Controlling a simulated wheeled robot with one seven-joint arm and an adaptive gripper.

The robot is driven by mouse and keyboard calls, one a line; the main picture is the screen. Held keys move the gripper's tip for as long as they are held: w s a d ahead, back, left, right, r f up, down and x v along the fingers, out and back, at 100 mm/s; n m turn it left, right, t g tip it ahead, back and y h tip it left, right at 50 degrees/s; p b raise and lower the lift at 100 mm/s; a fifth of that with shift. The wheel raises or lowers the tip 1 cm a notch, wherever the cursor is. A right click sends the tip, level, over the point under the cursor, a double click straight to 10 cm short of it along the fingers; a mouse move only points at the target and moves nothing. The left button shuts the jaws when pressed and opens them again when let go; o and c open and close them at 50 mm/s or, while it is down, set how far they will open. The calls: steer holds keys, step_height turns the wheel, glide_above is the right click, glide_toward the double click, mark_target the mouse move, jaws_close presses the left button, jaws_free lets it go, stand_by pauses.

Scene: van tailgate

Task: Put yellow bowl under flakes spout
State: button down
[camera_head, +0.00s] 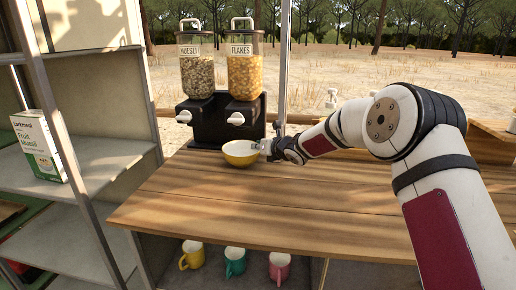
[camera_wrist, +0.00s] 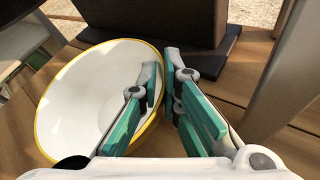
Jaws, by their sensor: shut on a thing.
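The yellow bowl (camera_head: 240,155) is on or just above the wooden tabletop, in front of the flakes side of the dispenser. It looks upright in the head view. In the wrist view the bowl (camera_wrist: 85,100) shows a white inside and a yellow rim. My gripper (camera_head: 268,148) is at its right side; in the wrist view my gripper (camera_wrist: 160,95) has one finger inside and one outside, shut on the rim. The flakes dispenser (camera_head: 245,72) has its spout (camera_head: 236,118) behind and above the bowl. I cannot tell whether the bowl touches the table.
The muesli dispenser (camera_head: 197,72) stands left of the flakes on the same black base (camera_head: 208,128). A thin post (camera_head: 283,70) rises just right of the base. Cups (camera_head: 235,261) stand below the tabletop (camera_head: 200,200). A muesli box (camera_head: 38,147) is on the left shelf.

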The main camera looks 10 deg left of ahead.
steer(key=c, duration=1.8)
jaws_free()
steer(key=shift+f, duration=0.1)
steer(key=shift+r, duration=0.25)
steer(key=p+v, duration=0.1)
steer(key=v, duration=1.1)
steer(key=shift+f, duration=0.1)
